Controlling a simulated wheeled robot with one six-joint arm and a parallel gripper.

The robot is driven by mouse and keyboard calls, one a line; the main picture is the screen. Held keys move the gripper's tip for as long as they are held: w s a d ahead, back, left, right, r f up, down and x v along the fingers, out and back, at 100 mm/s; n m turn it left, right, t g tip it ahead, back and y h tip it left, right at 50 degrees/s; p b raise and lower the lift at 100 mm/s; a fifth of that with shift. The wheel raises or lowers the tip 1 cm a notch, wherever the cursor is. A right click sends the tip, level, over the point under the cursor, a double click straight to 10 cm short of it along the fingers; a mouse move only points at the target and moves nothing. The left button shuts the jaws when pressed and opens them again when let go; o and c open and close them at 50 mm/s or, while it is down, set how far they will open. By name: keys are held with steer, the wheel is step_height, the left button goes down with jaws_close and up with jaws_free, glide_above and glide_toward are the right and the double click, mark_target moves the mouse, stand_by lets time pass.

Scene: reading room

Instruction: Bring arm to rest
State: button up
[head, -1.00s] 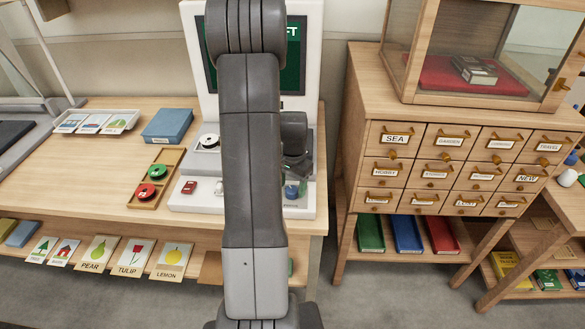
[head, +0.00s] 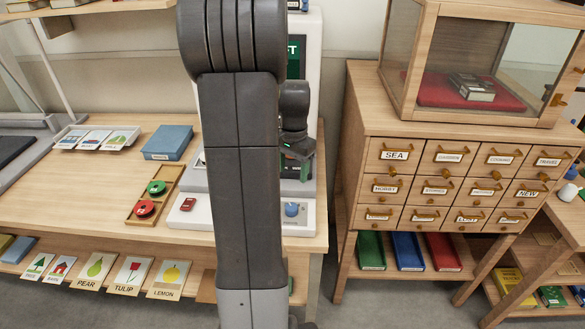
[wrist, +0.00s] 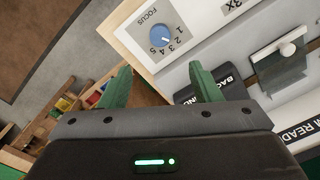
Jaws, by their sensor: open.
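My gripper (wrist: 160,88) shows in the wrist view with its two green fingers spread apart and nothing between them. Past the fingers are a white machine with a blue focus dial (wrist: 162,36) and a clear holder with a white knob (wrist: 287,50). In the head view my arm crosses the middle of the picture, and the gripper (head: 301,163) is partly seen to the right of it, above the machine's base. The same blue dial (head: 292,209) shows just below it. My arm hides much of the machine.
A wooden tray (head: 170,182) with a green and a red reel lies on the desk, with a blue box (head: 168,142) behind. Picture cards (head: 131,276) line the lower shelf. A drawer cabinet (head: 448,127) with a glass case stands at the right. Floor shows between desk and cabinet.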

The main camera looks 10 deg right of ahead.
mark_target(292, 206)
steer(key=shift+f, duration=0.1)
step_height(292, 206, down, 14)
steer(key=shift+w+a+r+p, duration=0.1)
steer(key=shift+a+r+p, duration=0.05)
steer(key=shift+p, duration=0.2)
stand_by(0.4)
steer(key=shift+n+p, duration=0.3)
steer(key=shift+n, duration=0.1)
steer(key=n+p, duration=0.2)
steer(key=n, duration=0.2)
steer(key=shift+r+n, duration=0.15)
steer(key=shift+n, duration=0.15)
steer(key=shift+r+n+p, duration=0.1)
steer(key=shift+n+p, duration=0.2)
step_height(292, 206, up, 13)
steer(key=b, duration=0.1)
steer(key=shift+d+r, duration=0.2)
stand_by(1.3)
